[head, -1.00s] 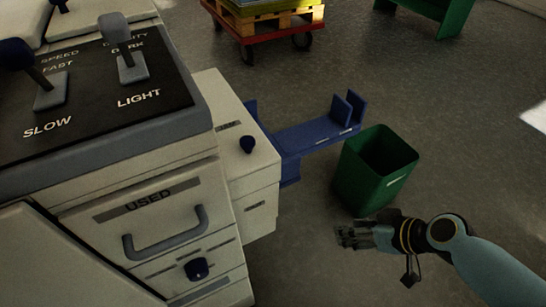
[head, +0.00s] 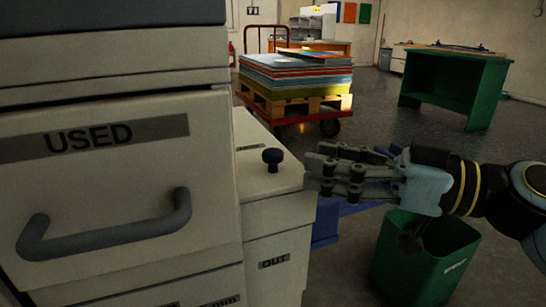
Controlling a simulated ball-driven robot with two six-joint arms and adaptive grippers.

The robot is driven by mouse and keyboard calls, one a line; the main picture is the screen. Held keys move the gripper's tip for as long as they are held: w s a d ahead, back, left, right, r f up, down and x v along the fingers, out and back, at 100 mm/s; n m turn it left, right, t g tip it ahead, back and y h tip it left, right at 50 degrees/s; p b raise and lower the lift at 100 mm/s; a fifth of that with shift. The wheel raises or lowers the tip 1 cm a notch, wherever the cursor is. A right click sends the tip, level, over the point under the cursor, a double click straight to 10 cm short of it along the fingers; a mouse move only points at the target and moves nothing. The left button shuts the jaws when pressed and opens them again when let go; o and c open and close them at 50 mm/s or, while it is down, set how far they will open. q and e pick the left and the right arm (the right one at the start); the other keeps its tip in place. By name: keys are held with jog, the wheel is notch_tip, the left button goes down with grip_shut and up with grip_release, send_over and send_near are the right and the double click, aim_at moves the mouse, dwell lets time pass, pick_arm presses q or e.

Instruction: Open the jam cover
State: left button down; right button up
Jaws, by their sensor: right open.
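My left gripper is not in view.
A drawer marked USED (head: 100,180) with a grey handle (head: 110,238) fills the left. A green bin (head: 410,275) stands below my right arm, near a blue tray (head: 328,226). Behind are a loaded pallet cart (head: 298,95) and a green table (head: 455,85). Open floor lies between.

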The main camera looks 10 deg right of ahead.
aim_at(282, 154)
jog(key=x, duration=0.8)
jog(key=shift+f, duration=0.1)
grip_shut()
jog(key=shift+a, duration=0.1)
